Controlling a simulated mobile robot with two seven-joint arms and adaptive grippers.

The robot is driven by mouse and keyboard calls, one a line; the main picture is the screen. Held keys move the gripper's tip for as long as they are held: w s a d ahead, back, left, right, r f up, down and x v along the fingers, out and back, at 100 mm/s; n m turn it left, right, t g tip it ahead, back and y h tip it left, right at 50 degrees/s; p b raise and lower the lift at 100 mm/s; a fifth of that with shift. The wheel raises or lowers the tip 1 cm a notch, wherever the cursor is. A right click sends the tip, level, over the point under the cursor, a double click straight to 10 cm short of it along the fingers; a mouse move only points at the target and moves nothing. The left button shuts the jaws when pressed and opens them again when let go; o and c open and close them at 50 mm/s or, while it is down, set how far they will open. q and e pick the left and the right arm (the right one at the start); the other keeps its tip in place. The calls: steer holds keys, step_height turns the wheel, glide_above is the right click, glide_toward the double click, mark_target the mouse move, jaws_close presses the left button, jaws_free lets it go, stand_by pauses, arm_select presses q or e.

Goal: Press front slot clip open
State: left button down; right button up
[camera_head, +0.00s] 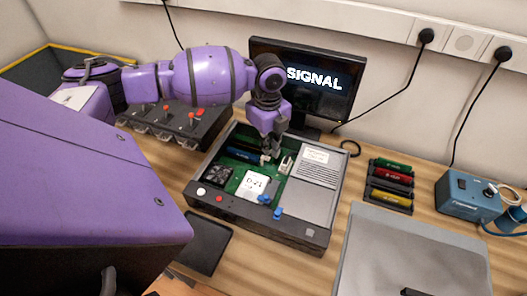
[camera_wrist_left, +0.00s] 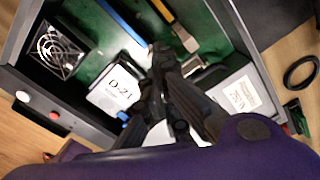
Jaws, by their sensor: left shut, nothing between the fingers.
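An open grey device case (camera_head: 262,238) stands on the table with a green board (camera_head: 232,182) inside. Long slots run along the board's back, one with a blue strip that also shows in the wrist view (camera_wrist_left: 122,22). A pale clip (camera_head: 286,165) stands at the right of the slot area; a pale clip also shows beside the fingertips in the wrist view (camera_wrist_left: 186,38). My left gripper (camera_head: 268,154) points down into the case, shut and empty, at the slot ends. Its fingertips (camera_wrist_left: 162,50) hide part of the slot end, so I cannot tell whether they touch a clip.
A "SIGNAL" monitor (camera_head: 308,82) stands close behind the case. A rack of coloured modules (camera_head: 390,184) and a blue box (camera_head: 467,198) stand right. A grey mat (camera_head: 410,255) lies front right. Inside the case are a fan (camera_wrist_left: 57,48) and a "D-21" block (camera_wrist_left: 115,88).

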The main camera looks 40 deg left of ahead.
arm_select(q)
steer(key=shift+w+r+p, duration=0.1)
steer(key=shift+r+p, duration=0.2)
steer(key=shift+r, duration=0.5)
steer(key=shift+r+p, duration=0.6)
steer(key=shift+r, duration=0.85)
arm_select(e)
steer(key=shift+w+d+r, duration=0.1)
steer(key=shift+w+r, duration=0.1)
steer(key=shift+r, duration=0.25)
steer(key=shift+w+r, duration=0.15)
steer(key=shift+r, duration=0.3)
